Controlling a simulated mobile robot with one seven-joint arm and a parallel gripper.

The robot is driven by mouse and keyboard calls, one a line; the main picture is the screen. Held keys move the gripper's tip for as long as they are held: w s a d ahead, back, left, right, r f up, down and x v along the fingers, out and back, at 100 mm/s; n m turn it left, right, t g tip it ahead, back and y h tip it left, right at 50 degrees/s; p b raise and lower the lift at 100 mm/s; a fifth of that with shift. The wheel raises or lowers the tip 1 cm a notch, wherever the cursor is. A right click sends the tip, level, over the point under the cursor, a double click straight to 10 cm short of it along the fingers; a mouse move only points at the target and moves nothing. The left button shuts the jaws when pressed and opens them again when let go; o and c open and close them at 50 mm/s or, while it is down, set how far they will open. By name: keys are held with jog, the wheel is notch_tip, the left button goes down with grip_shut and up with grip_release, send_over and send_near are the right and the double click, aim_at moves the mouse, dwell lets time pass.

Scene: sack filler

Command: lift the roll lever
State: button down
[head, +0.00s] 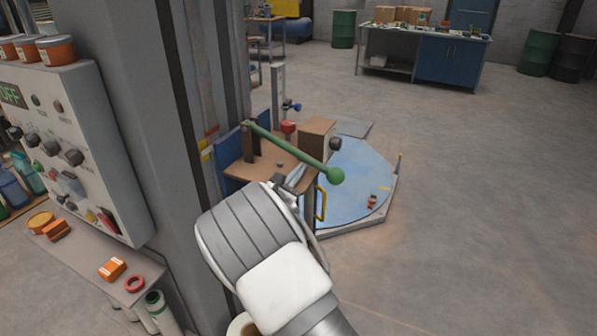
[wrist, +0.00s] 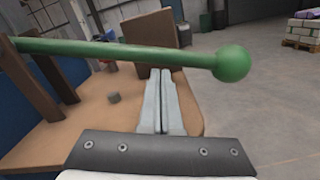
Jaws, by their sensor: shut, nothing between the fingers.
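The roll lever (head: 290,152) is a green bar with a round green knob (head: 336,175) at its right end. It is mounted between brown posts on a small brown bench and slopes down toward the knob in the head view. In the wrist view the lever (wrist: 120,50) crosses from left to right, with the knob (wrist: 231,63) on the right. My gripper (wrist: 163,75) is shut and empty. Its fingertips appear just under the bar, left of the knob; I cannot tell whether they touch it.
The brown bench top (wrist: 65,125) lies below the fingers, with a brown box (head: 317,140) behind. A grey column (head: 130,110) and a control panel (head: 70,140) stand close on the left. A blue round platform (head: 355,185) lies beyond; open floor is at right.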

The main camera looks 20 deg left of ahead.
jog(key=shift+d+r+n+p, duration=0.3)
jog(key=shift+r+n, duration=0.1)
jog(key=shift+r, duration=0.3)
jog(key=shift+d+r+n+p, duration=0.15)
jog(key=shift+r+n+p, duration=0.2)
jog(key=shift+r, duration=0.3)
notch_tip(320, 180, up, 11)
jog(key=n+p, duration=0.3)
jog(key=shift+d, duration=0.25)
